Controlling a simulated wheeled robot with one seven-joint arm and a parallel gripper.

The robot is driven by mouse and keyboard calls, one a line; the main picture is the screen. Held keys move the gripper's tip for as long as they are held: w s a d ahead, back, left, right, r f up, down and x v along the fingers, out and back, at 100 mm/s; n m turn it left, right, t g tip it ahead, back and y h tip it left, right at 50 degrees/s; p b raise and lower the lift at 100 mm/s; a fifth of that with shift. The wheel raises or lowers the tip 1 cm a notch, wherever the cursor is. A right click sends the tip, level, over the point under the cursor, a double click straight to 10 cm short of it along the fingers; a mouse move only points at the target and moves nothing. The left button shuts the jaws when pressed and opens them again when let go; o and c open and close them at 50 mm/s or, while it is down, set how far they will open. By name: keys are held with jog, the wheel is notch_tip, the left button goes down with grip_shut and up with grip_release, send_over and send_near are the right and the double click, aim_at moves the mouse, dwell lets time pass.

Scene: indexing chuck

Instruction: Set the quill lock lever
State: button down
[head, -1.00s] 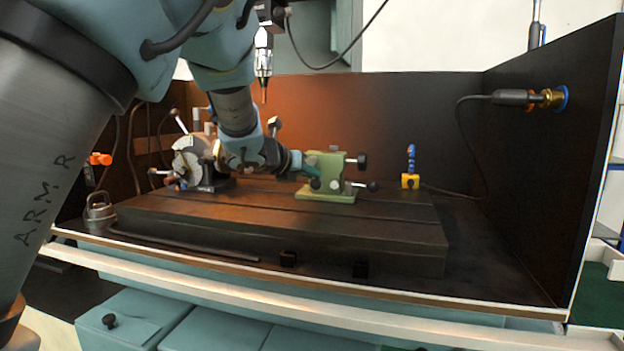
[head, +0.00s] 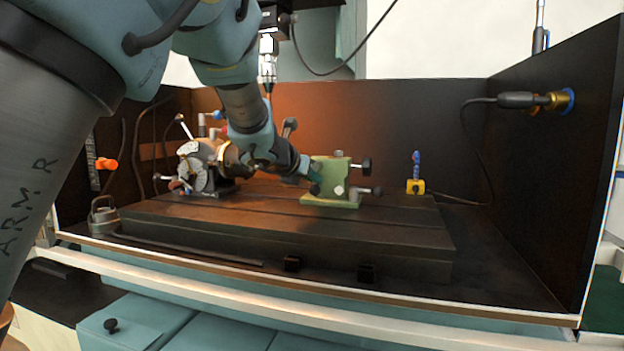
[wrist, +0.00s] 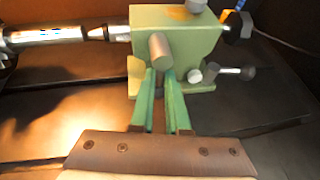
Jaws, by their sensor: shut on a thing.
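The green tailstock block (head: 322,172) stands on the dark slotted table, and it fills the upper middle of the wrist view (wrist: 192,38). A short grey metal cylinder, which I take to be the quill lock lever (wrist: 160,47), sticks out of its near face. My gripper (wrist: 160,76) has its two green fingers closed around the lower end of this lever, with a narrow dark gap between them further back. The fingers hide the exact contact. In the head view my gripper (head: 310,178) is at the block's left side and the lever is hidden.
The chuck unit (head: 195,170) stands to the left.

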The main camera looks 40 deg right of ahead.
jog(key=c, duration=1.1)
grip_release()
jog(key=shift+a+f, duration=0.1)
jog(key=shift+f, duration=0.35)
jog(key=shift+o, duration=0.8)
jog(key=shift+r, duration=0.2)
jog(key=shift+r, duration=0.15)
jog(key=v, duration=1)
jog(key=shift+s+a, duration=0.15)
jog(key=shift+a, duration=0.2)
